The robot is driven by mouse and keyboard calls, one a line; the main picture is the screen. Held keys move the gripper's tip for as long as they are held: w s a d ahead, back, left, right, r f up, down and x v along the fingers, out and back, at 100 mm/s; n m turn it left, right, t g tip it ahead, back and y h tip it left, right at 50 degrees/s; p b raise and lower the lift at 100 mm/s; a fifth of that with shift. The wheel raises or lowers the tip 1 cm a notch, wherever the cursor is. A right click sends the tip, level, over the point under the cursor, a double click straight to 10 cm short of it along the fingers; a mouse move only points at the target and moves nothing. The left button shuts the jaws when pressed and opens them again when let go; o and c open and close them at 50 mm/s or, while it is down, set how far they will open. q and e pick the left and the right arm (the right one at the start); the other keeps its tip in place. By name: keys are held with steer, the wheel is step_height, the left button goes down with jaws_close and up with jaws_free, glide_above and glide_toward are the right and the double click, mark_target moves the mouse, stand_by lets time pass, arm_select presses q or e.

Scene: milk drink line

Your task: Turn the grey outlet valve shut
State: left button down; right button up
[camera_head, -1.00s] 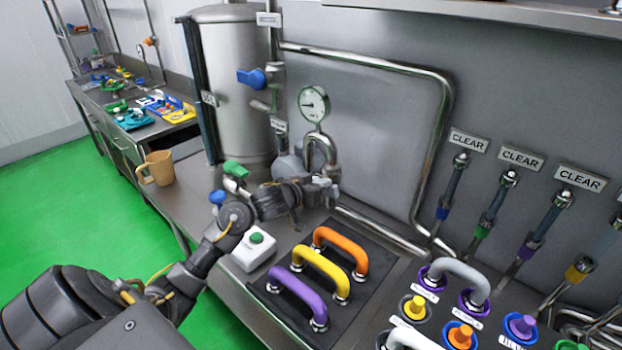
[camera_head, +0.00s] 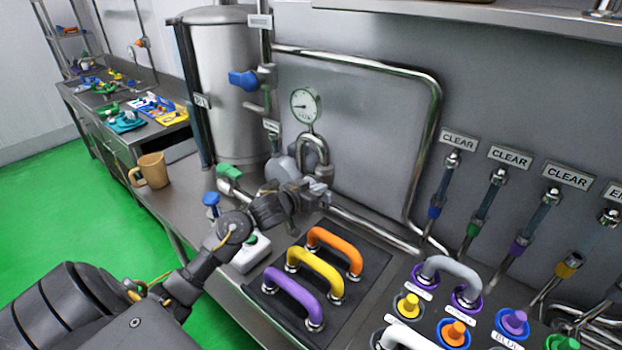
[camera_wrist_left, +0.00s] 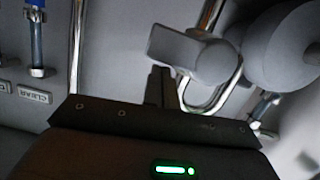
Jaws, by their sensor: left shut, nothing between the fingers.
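The grey outlet valve (camera_head: 281,169) is on the pipework below the round gauge, beside the steel tank, and partly hidden by my left gripper in the head view. In the left wrist view its grey handle (camera_wrist_left: 190,52) is near the top middle, with a rounded grey body to its right. My left gripper (camera_head: 319,189) is shut and empty, close in front of the valve. Its fingers (camera_wrist_left: 159,86) point at the handle's lower left in the left wrist view; I cannot tell whether they touch it. My right gripper is not in view.
A gauge (camera_head: 305,105) and bent pipe stand above the gripper. A blue valve handle (camera_head: 243,80) is on the tank side, a green one (camera_head: 228,171) lower. A white button box (camera_head: 250,254) and coloured handles (camera_head: 318,272) lie below my arm. A mug (camera_head: 152,170) stands left.

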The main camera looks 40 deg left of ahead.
arm_select(q)
steer(key=s+r+p, duration=0.3)
steer(key=s+r, duration=0.3)
steer(key=s, duration=0.3)
steer(key=shift+s+a+r, duration=0.2)
steer(key=shift+s+a, duration=0.05)
steer(key=shift+s, duration=0.1)
